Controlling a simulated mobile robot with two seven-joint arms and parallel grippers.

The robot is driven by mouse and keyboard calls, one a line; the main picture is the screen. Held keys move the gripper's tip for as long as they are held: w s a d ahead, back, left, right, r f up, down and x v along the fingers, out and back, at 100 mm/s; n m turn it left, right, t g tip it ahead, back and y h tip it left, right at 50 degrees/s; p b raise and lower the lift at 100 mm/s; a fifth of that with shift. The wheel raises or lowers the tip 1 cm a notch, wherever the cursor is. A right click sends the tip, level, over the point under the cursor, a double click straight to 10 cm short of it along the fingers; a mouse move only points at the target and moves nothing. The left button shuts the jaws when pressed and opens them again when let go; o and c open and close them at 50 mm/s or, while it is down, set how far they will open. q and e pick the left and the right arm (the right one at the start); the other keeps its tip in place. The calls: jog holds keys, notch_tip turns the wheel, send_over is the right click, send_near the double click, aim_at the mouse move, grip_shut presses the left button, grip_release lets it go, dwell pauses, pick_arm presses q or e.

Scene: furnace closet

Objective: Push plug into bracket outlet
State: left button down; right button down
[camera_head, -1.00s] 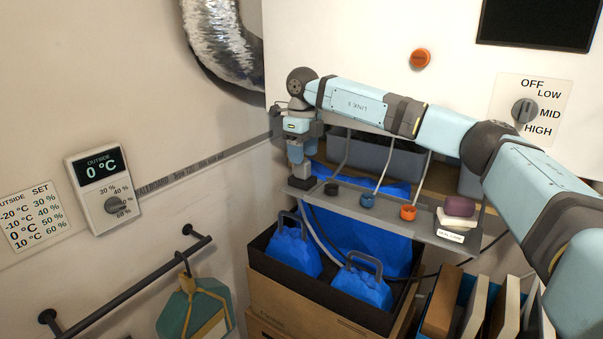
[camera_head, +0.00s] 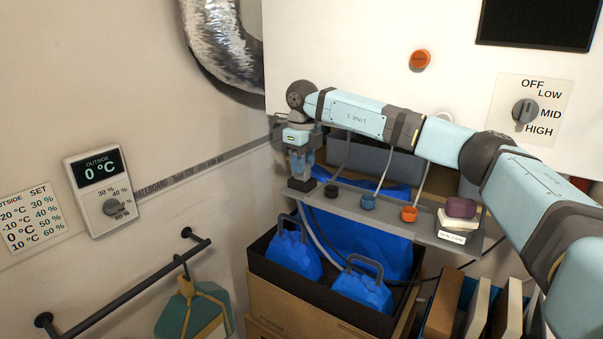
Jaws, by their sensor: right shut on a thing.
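My right gripper (camera_head: 301,172) points down at the bracket's left end, shut on a small black block that looks like the plug (camera_head: 302,185). The plug is just left of the black ring. I cannot tell whether it touches the bracket or sits in an outlet; its underside is hidden. My left gripper is not in view.
A purple item (camera_head: 460,208) on pale pieces sits at the bracket's right end. Cables hang behind and below it. A box (camera_head: 262,293) with blue bags stands underneath. A black rail (camera_head: 130,284) and a thermostat (camera_head: 102,190) are on the left wall.

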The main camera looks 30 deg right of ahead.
jog(key=shift+r+p, duration=0.3)
jog(key=shift+r, duration=0.15)
jog(key=shift+r+p, duration=0.45)
jog(key=shift+r, duration=1.85)
